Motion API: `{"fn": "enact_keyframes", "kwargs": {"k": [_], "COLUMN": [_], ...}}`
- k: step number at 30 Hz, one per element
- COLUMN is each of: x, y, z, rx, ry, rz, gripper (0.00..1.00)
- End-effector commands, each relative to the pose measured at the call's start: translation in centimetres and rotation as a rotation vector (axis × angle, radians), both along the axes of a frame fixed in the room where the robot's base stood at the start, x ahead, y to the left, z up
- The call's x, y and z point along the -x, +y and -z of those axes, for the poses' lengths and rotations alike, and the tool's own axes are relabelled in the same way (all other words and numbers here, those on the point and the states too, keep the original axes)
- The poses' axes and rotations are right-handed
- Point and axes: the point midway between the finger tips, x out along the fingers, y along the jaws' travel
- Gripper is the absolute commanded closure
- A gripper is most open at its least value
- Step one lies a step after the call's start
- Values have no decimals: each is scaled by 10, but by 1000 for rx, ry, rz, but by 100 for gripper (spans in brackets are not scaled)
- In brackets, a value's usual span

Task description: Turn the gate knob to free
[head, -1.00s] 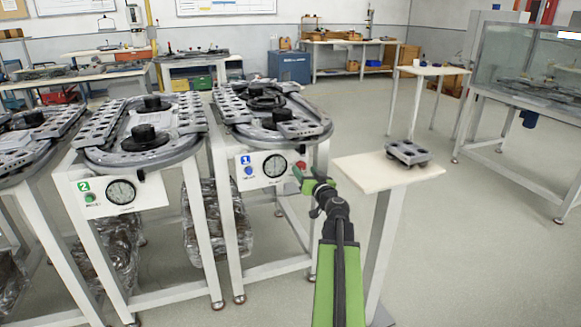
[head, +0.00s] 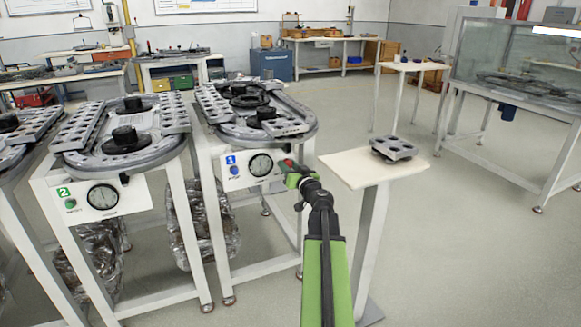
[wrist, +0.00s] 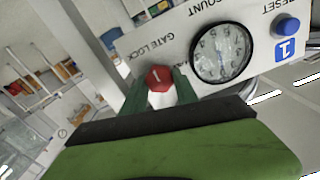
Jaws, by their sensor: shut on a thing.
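The gate knob (wrist: 159,78) is a red, many-sided knob with a white mark, on the white panel (wrist: 185,45) labelled GATE LOCK. The wrist view shows this panel upside down. My gripper (wrist: 160,88) has its two green fingers on either side of the knob, shut on it. In the head view my gripper (head: 292,176) is at the right end of the station 1 panel, and only a bit of red shows there. The white mark on the knob shows, but its exact setting is too small to tell.
Beside the knob are a round dial (wrist: 222,52) and a blue button (wrist: 287,26). A small white table (head: 350,163) with a grey part (head: 393,147) stands close on the right. Station 2 (head: 100,198) is to the left. Open floor lies at the right.

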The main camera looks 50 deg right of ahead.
Motion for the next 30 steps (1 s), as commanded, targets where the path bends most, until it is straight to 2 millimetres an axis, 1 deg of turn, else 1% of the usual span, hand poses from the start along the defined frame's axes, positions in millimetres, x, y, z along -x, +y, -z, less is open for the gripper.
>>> {"fn": "enact_keyframes", "kwargs": {"k": [1,5,11,17,30], "x": [3,5,6,6,6], "y": [-3,0,1,2,2], "z": [0,0,1,0,1], "rx": [-2,-17,-95,-241,-629], "ry": [-2,-7,-39,-97,-254], "rz": [19,21,22,21,19], "gripper": [100,100,100,100,100]}}
